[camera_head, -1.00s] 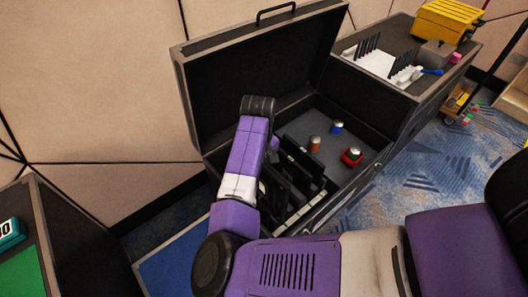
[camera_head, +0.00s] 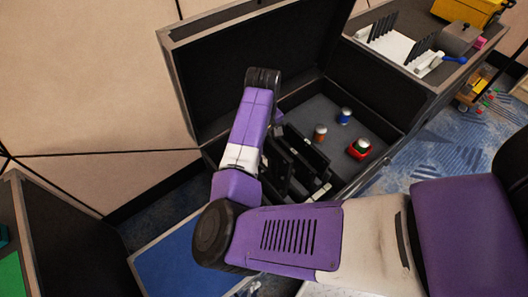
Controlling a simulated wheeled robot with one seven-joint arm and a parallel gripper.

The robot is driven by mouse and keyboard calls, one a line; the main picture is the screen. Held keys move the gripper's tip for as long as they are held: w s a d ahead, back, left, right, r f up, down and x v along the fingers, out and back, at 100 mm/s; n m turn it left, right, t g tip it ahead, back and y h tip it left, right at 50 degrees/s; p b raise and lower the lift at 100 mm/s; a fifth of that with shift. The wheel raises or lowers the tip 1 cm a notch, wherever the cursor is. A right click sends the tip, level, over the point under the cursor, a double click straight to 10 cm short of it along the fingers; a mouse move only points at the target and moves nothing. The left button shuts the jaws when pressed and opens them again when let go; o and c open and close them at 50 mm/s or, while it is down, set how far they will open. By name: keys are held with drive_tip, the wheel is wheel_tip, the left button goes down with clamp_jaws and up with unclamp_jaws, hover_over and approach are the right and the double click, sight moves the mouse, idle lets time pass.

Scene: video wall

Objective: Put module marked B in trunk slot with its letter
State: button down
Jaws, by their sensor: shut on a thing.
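The open black trunk (camera_head: 208,150) stands with its lid up against the wall. Several black upright panels (camera_head: 306,150) stand in the near part of the trunk, beside my wrist. No letters can be read on the panels or slots, so I cannot tell which one is module B. My purple forearm reaches over the near left of the trunk, and its wrist bends down behind the forearm. My gripper's fingers are hidden there, and so is whatever is between them.
An orange can (camera_head: 320,133), a blue can (camera_head: 345,116) and a red-and-green item (camera_head: 359,148) stand on the trunk's grey floor. A second case (camera_head: 430,75) with a white rack (camera_head: 395,45) stands at right. A blue panel (camera_head: 190,255) lies low at left.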

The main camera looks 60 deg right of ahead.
sight(264, 161)
wheel_tip(264, 161, down, 10)
drive_tip(key=b, duration=0.9)
drive_tip(key=shift+d, duration=0.1)
drive_tip(key=shift+r+p, duration=0.1)
drive_tip(key=shift+p, duration=0.85)
idle(0.9)
idle(0.6)
wheel_tip(264, 161, down, 13)
drive_tip(key=b, duration=0.5)
idle(2.0)
drive_tip(key=shift+f+b, duration=0.25)
drive_tip(key=shift+b, duration=0.05)
idle(0.7)
